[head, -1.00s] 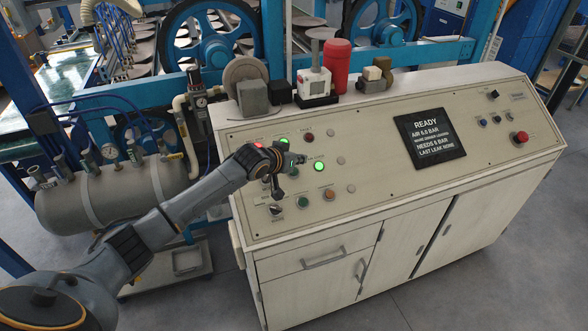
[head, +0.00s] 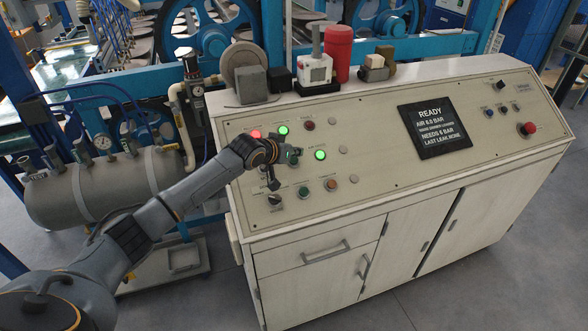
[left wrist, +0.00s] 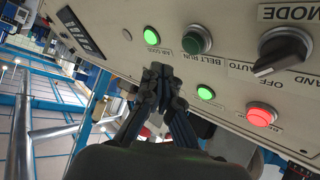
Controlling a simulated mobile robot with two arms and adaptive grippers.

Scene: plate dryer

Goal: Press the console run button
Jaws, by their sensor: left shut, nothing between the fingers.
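The green unlit BELT RUN button (left wrist: 195,40) sits on the console panel in the left wrist view, between the MODE knob (left wrist: 283,50) and the lit green AIR GOOD lamp (left wrist: 150,35). My left gripper (left wrist: 160,73) is shut and empty, its fingertips below and left of that button in this view. I cannot tell whether they touch the panel. In the head view my left gripper (head: 297,153) is over the panel's left part, just left of the lit green lamp (head: 320,154), and covers much of the area around the button. My right gripper is out of view.
The console (head: 375,190) has a READY screen (head: 434,130) and a red stop button (head: 528,128) farther right. Another green button (head: 303,191) and an orange one (head: 330,184) lie below my gripper. A grey tank (head: 110,185) stands left of the console.

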